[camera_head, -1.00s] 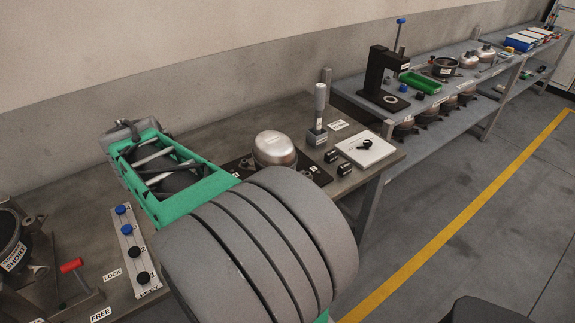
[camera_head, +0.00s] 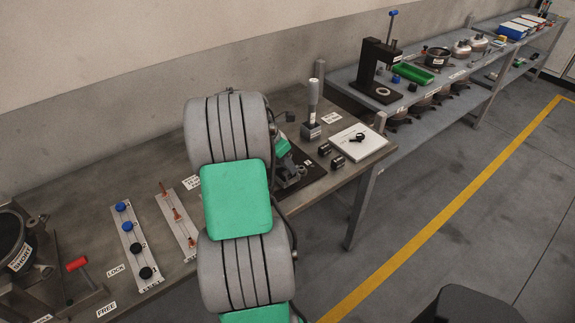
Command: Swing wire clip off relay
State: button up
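My arm fills the middle of the head view and covers most of the compressor's place. Only the dark base plate (camera_head: 312,168) of the compressor shows, to the right of my arm; the silver dome is hidden. Part of my gripper (camera_head: 290,177) shows low over this plate, at the arm's right edge. Its fingertips cannot be made out, nor whether they touch anything. The relay and its wire clip cannot be seen; my arm hides that side.
A grey post tool (camera_head: 313,112), two small black blocks (camera_head: 331,156) and a white pad (camera_head: 355,141) stand to the right. At left are a strip with blue and black knobs (camera_head: 135,245), a strip with copper-coloured pins (camera_head: 178,218) and a fixture with a red handle (camera_head: 77,264).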

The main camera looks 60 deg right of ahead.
jog(key=shift+f, duration=0.2)
jog(key=shift+c, duration=0.5)
grip_shut()
jog(key=shift+s+b, duration=0.15)
jog(key=shift+b, duration=0.2)
